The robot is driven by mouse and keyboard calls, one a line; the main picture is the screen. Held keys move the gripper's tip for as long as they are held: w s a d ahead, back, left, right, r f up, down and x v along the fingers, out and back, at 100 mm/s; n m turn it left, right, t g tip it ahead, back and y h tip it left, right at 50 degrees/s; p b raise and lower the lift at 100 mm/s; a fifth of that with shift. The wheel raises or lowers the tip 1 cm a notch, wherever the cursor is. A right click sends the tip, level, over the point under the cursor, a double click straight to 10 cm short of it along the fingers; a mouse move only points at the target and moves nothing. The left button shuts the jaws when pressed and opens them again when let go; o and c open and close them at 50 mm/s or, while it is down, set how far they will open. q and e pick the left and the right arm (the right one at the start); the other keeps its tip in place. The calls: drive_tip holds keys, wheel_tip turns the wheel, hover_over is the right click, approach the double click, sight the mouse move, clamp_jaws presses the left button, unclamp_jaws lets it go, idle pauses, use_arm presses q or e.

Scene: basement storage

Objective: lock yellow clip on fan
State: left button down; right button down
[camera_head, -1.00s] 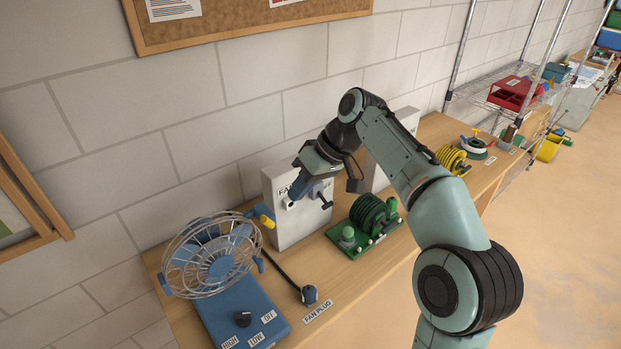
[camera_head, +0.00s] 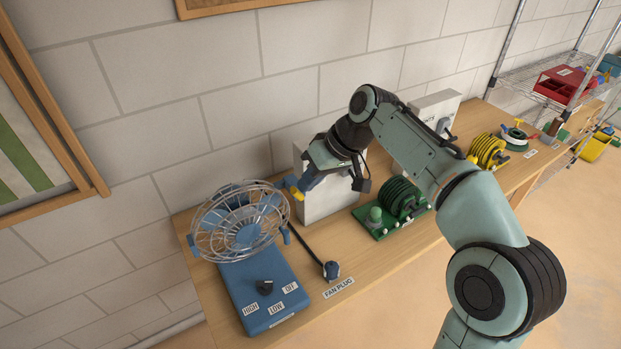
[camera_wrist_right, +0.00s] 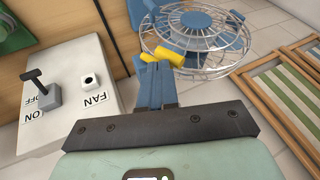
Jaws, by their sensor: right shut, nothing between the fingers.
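The blue fan (camera_head: 240,222) with its round wire cage stands on a blue base at the left end of the bench. The yellow clip (camera_head: 293,187) is at the right side of the cage, and it also shows in the wrist view (camera_wrist_right: 172,59). My right gripper (camera_head: 304,183) is shut and empty, its blue fingers (camera_wrist_right: 154,82) pointing at the clip. The fingertips are very close to the clip; I cannot tell whether they touch it. The arm comes in from the right. My left gripper is not in view.
A grey box (camera_head: 325,205) marked FAN in the wrist view, with a socket and an ON/OFF lever, stands close behind my gripper. The fan plug (camera_head: 331,270) lies on the bench. A green cable reel (camera_head: 400,200) stands to the right.

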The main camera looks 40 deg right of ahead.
sight(293, 194)
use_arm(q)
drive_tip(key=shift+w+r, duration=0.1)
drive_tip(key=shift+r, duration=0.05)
use_arm(e)
drive_tip(key=shift+a+h, duration=0.3)
drive_tip(key=shift+h, duration=0.1)
drive_tip(key=shift+w+a+n+h+p, duration=0.1)
drive_tip(key=shift+a+n+h+p, duration=0.25)
drive_tip(key=shift+a+h, duration=0.5)
drive_tip(key=shift+w+a+f+g+h, duration=0.15)
drive_tip(key=shift+a+g+h, duration=0.25)
drive_tip(key=shift+h, duration=0.55)
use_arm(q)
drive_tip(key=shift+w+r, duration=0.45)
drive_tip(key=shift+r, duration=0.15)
use_arm(e)
drive_tip(key=a+h, duration=0.1)
drive_tip(key=f+h, duration=0.1)
drive_tip(key=h, duration=0.1)
drive_tip(key=a+f+n+h, duration=0.1)
drive_tip(key=h, duration=0.1)
drive_tip(key=shift+a, duration=0.3)
drive_tip(key=shift+d, duration=0.2)
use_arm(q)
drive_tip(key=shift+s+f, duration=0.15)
use_arm(e)
drive_tip(key=shift+d, duration=0.7)
